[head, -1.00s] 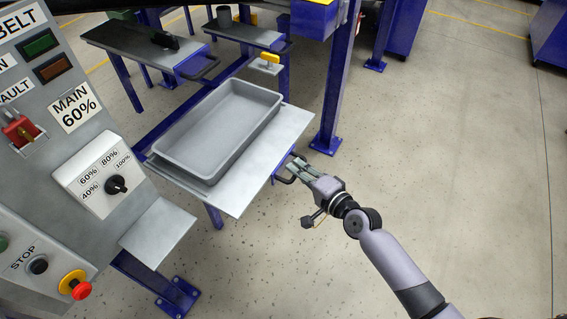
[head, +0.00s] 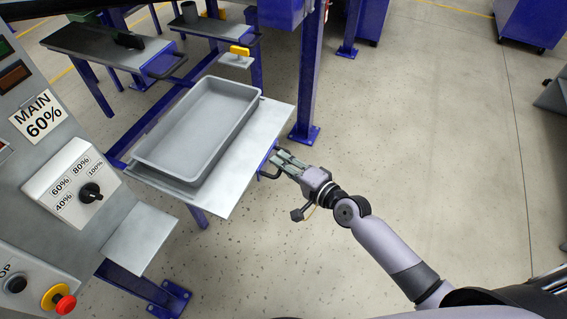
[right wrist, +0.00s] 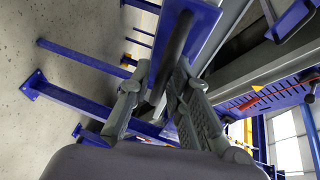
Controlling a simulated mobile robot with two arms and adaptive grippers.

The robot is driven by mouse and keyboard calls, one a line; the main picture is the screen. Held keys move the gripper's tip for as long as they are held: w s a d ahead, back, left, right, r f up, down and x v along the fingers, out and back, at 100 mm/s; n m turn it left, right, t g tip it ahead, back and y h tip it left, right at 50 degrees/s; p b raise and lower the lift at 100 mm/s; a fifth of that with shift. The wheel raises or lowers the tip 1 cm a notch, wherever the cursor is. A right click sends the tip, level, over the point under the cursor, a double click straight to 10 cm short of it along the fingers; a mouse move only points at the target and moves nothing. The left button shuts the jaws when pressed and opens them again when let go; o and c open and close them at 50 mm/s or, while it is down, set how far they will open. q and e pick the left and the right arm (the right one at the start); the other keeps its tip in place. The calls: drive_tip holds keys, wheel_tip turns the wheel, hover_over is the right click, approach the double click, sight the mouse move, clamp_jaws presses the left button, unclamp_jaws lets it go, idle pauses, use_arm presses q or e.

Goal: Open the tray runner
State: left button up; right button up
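The tray runner is a flat grey plate (head: 262,130) with a dark handle (head: 268,173) on a blue mount at its front right edge. A grey rectangular tray (head: 150,160) stands on it. My right gripper (head: 280,163) is at this handle, its fingers pointing at the mount. In the right wrist view the dark handle bar (right wrist: 176,45) lies between the fingers of my right gripper (right wrist: 160,75), which stand apart with a gap beside the bar. Firm contact cannot be made out. My left gripper is not in view.
A control panel (head: 50,205) with a dial and a red stop button (head: 64,303) stands at the left. A blue post (head: 310,75) rises just right of the runner. Two more plates with handles (head: 110,48) stand behind.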

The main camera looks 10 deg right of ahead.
drive_tip(key=v, duration=1.2)
drive_tip(key=shift+r, duration=0.1)
drive_tip(key=s+d+f+n+g+h, duration=0.2)
drive_tip(key=d+f, duration=0.1)
drive_tip(key=f, duration=0.7)
drive_tip(key=s+d+f+n+g+h, duration=0.1)
drive_tip(key=s+d+f+h, duration=0.15)
drive_tip(key=f, duration=0.65)
drive_tip(key=s+d+f+n+g+h, duration=0.2)
drive_tip(key=d+f, duration=0.2)
drive_tip(key=f, duration=0.6)
drive_tip(key=s+a+f+n+g, duration=0.1)
drive_tip(key=s+f+n+g, duration=0.1)
drive_tip(key=s+f, duration=0.4)
drive_tip(key=s+a+f+n+g+h, duration=0.1)
drive_tip(key=s+f+n+g, duration=0.2)
drive_tip(key=s, duration=1)
drive_tip(key=s+f+n+g, duration=0.2)
drive_tip(key=s+f+n, duration=0.1)
drive_tip(key=s+f, duration=0.7)
drive_tip(key=shift+a+g+h, duration=0.3)
drive_tip(key=shift+a+h, duration=0.05)
drive_tip(key=shift+a, duration=0.05)
drive_tip(key=shift+o, duration=0.3)
